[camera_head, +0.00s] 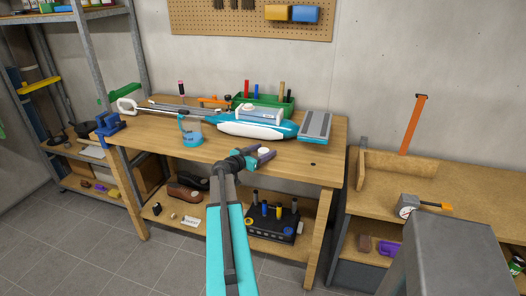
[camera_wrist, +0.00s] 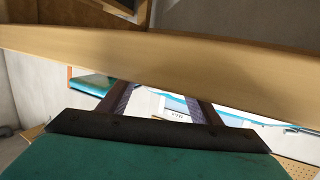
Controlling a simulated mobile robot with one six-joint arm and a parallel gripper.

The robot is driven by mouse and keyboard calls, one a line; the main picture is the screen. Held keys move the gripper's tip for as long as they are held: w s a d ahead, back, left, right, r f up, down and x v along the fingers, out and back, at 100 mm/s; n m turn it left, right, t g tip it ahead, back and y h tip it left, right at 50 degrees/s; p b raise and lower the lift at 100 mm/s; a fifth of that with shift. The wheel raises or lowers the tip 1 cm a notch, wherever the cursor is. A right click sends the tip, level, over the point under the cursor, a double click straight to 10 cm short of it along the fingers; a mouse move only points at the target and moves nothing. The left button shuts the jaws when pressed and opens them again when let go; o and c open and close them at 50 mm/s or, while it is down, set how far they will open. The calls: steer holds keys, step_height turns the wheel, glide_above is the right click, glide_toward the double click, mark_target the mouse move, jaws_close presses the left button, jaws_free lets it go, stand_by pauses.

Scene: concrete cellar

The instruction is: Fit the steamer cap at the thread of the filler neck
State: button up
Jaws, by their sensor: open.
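The teal and white steamer (camera_head: 258,130) lies on its side along the workbench, its long handle to the left. A small pale round piece (camera_head: 264,150) shows beside my fingertips near the bench's front edge; I cannot tell if it is the cap. The filler neck and its thread cannot be made out. My gripper (camera_head: 262,157) is open at the front of the bench, in front of the steamer and apart from it. In the wrist view, its two dark fingers (camera_wrist: 163,100) stand apart, with nothing visibly held, and a wooden band crosses beyond them.
A teal measuring jug (camera_head: 190,132) stands left of the steamer, a grey tray (camera_head: 315,125) right of it. A green caddy (camera_head: 263,100) is behind. A blue vise (camera_head: 109,125) sits at the left corner.

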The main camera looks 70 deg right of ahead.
mark_target(263, 151)
steer(key=shift+d, duration=0.1)
stand_by(0.5)
steer(key=c, duration=1.1)
steer(key=shift+r, duration=0.1)
steer(key=shift+r+b, duration=0.8)
steer(key=shift+r, duration=0.5)
steer(key=shift+a+r, duration=0.2)
steer(key=shift+r, duration=0.15)
steer(key=s+a+r+b, duration=0.1)
steer(key=s+a+b, duration=0.1)
steer(key=a, duration=1.1)
steer(key=shift+r, duration=0.25)
steer(key=shift+s+a+r+p, duration=0.15)
steer(key=shift+a+p, duration=0.25)
steer(key=shift+p, duration=0.85)
